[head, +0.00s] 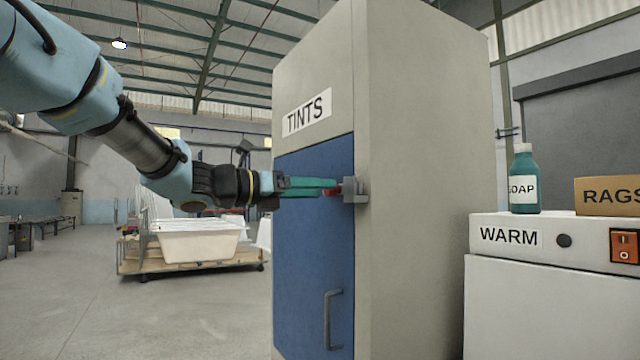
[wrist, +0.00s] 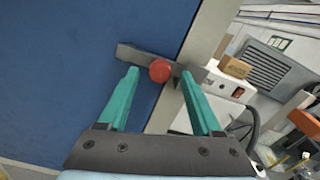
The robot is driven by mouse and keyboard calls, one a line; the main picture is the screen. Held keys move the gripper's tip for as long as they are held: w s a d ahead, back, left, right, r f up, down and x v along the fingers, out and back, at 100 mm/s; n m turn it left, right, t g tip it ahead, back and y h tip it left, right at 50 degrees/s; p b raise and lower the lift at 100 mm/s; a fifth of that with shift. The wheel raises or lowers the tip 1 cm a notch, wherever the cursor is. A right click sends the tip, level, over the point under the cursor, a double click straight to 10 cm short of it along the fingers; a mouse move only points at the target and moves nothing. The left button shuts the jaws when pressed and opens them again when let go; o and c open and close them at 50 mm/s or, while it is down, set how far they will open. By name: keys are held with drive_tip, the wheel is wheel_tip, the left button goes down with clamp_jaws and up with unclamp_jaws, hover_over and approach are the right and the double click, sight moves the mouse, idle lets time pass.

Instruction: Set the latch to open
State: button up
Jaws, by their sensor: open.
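The latch is a dark grey bar (wrist: 134,56) with a round red knob (wrist: 160,70), mounted at the right edge of the blue door (head: 314,240) of the TINTS cabinet. In the wrist view the bar reaches from the door across to the grey frame. In the head view a grey latch bracket (head: 355,190) shows on the cabinet's front corner. My gripper (wrist: 167,76) is open, with its two green fingers on either side of the red knob. I cannot tell whether either finger touches it. In the head view the fingers (head: 310,187) partly hide the latch.
The tall grey cabinet (head: 420,150) has a door handle (head: 332,318) low on its blue door. To the right, a white WARM unit (head: 510,255) carries a green soap bottle (head: 524,165) and a RAGS box (head: 606,196). White tubs (head: 200,240) stand on a pallet behind, left.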

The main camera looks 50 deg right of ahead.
drive_tip(key=shift+s+d, duration=0.25)
drive_tip(key=shift+d, duration=0.4)
clamp_jaws()
idle(1.0)
